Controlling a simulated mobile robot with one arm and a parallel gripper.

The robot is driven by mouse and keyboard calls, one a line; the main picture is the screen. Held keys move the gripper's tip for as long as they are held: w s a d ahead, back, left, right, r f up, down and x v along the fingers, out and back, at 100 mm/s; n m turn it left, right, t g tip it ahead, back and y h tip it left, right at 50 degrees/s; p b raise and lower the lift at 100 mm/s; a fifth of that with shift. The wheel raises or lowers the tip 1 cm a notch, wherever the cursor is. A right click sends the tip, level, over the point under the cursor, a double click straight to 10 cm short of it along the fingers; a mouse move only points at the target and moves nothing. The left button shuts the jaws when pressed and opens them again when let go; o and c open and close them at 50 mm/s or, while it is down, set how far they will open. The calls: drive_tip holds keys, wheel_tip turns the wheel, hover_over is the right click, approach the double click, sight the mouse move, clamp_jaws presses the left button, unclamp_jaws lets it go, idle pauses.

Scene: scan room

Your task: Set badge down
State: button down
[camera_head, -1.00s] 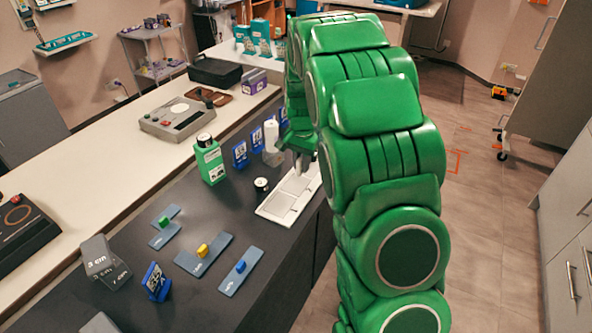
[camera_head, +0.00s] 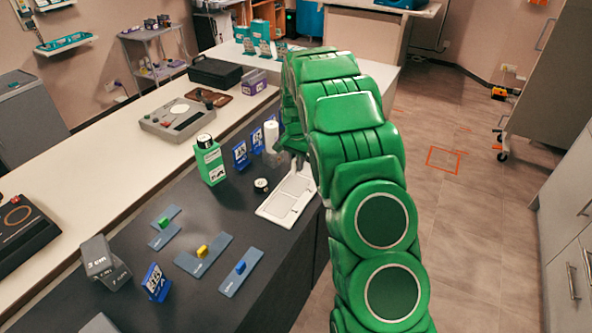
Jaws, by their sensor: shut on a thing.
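My gripper (camera_head: 297,158) is at the end of my green arm, low over the far end of a flat white tray (camera_head: 267,211) on the dark counter. Its fingers are mostly hidden by the arm. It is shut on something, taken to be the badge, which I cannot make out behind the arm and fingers. The tray has shallow recessed compartments, and the part in view looks empty. I cannot tell whether the held thing touches the tray.
A white cylinder (camera_head: 271,138) stands close left of my gripper, with blue tag stands (camera_head: 241,156) beside it. A green bottle (camera_head: 210,160) and a small black-topped round item (camera_head: 261,186) are left of the tray. Blue-grey plates (camera_head: 203,256) lie nearer.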

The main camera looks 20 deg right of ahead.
drive_tip(key=shift+w+f, duration=0.5)
drive_tip(key=shift+f, duration=1.5)
drive_tip(key=shift+f, duration=0.1)
drive_tip(key=c, duration=1.1)
unclamp_jaws()
drive_tip(key=shift+o, duration=0.2)
